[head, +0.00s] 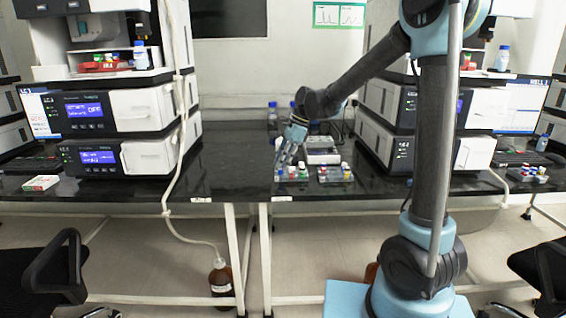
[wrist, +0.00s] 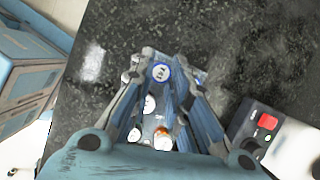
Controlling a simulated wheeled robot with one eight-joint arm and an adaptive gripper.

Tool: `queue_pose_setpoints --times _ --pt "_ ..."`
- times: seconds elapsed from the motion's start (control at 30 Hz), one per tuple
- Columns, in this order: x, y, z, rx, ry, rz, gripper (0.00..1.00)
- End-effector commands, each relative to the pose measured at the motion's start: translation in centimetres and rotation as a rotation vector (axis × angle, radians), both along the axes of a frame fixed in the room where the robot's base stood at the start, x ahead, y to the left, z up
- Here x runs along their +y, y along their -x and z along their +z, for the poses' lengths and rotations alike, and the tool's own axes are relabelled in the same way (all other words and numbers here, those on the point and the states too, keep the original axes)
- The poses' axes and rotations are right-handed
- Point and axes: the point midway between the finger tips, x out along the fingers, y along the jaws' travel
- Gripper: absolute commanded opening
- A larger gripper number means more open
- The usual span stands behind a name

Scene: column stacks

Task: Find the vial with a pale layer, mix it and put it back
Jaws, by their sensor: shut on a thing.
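My gripper (head: 284,160) reaches down over the left vial rack (head: 292,178) on the black bench in the head view. In the wrist view my gripper (wrist: 163,64) is shut on a blue-rimmed vial (wrist: 161,73) with a white, marked cap top. I see this vial from above, so its liquid and any pale layer are hidden. Other vials, one with a white cap (wrist: 149,104) and one with an orange cap (wrist: 162,133), stand below between the fingers. I cannot tell whether the held vial is clear of the rack.
A second rack with coloured caps (head: 335,175) stands just right of the first. A grey device (head: 322,150) sits behind; a device with a red switch (wrist: 267,121) shows at right in the wrist view. Instrument stacks (head: 130,110) stand left and right. The bench left of the racks is clear.

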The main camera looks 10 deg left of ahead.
Motion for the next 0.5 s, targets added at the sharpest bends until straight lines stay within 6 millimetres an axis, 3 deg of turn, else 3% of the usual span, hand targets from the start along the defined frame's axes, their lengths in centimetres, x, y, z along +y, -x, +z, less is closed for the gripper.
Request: queue_pose_setpoints --times 0.5 --pt "0.02 0.02 -0.35 0.000 0.000 0.000 0.00"
